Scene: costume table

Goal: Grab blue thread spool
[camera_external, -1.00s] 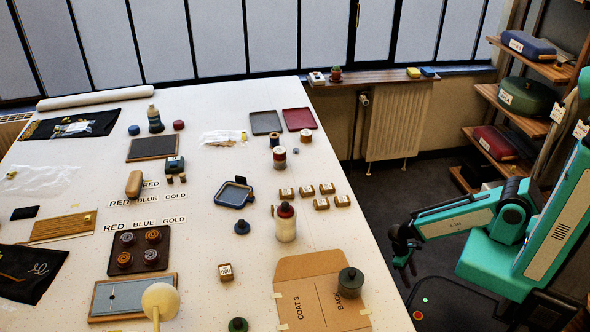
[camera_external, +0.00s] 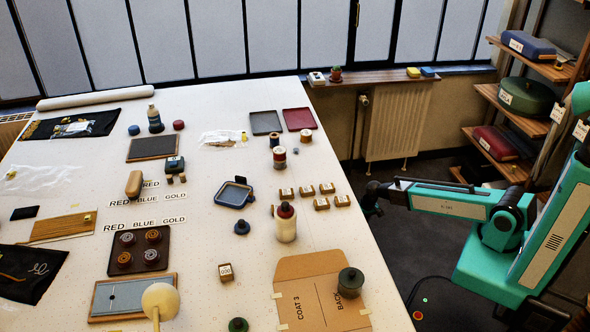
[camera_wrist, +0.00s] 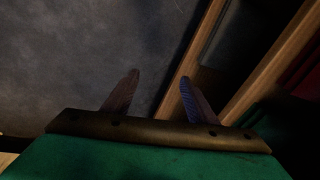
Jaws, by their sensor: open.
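Three small spool-like items stand on the table's right side in the external view. At this size I cannot be sure that the dark one is the blue thread spool. My gripper (camera_external: 370,199) is beyond the table's right edge, apart from all of them. In the wrist view my gripper (camera_wrist: 159,86) is open with nothing between its fingers; no spool shows there.
Grey and red trays (camera_external: 299,119) lie behind the spools. A wooden shelf unit (camera_external: 500,90) stands at the right.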

